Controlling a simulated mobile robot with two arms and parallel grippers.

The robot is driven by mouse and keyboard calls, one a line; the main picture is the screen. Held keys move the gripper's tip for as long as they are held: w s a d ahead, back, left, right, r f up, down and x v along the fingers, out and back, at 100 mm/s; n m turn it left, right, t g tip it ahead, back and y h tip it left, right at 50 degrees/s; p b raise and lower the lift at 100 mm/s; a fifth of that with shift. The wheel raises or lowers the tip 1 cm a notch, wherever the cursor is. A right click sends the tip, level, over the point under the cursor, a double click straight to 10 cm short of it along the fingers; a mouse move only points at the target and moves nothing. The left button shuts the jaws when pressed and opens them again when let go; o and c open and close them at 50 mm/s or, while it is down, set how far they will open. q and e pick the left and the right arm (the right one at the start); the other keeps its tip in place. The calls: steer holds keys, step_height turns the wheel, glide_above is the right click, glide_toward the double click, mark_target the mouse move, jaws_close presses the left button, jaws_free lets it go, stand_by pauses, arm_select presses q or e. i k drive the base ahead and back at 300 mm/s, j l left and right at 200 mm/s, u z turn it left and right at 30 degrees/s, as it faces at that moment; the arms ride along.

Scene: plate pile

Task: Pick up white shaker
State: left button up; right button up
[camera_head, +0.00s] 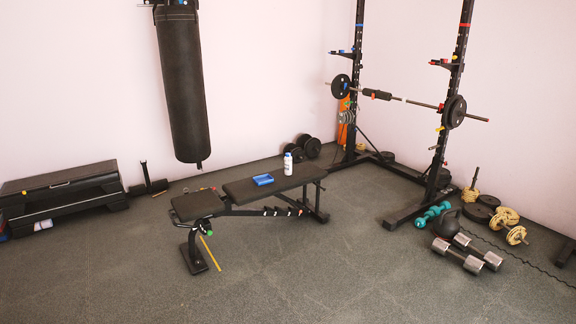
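A small white shaker (288,164) with a blue marking stands upright on the black padded bench (240,190), toward the bench's far right part. A blue flat item (263,179) lies on the bench to its left, apart from it. Neither of my grippers shows in the head view.
A black punching bag (183,85) hangs at the back left. A rack (446,110) with a barbell stands right of the bench. Silver dumbbells (468,255) and a dark kettlebell (446,223) lie at right. A black step platform (62,195) is at left. The front floor is clear.

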mark_target(288, 161)
steer(key=i+l, duration=0.15)
steer(key=i, duration=0.55)
steer(key=i+l, duration=0.15)
steer(key=i, duration=0.5)
steer(key=i+l, duration=0.15)
steer(key=i, duration=0.55)
steer(key=i+l, duration=0.2)
steer(key=i, duration=0.45)
steer(key=i+l+u, duration=0.2)
steer(key=i+l, duration=0.25)
steer(key=i+l+u, duration=0.2)
steer(key=i+l, duration=0.3)
steer(key=i+l+u, duration=0.2)
steer(key=i+l, duration=0.25)
steer(key=l, duration=0.1)
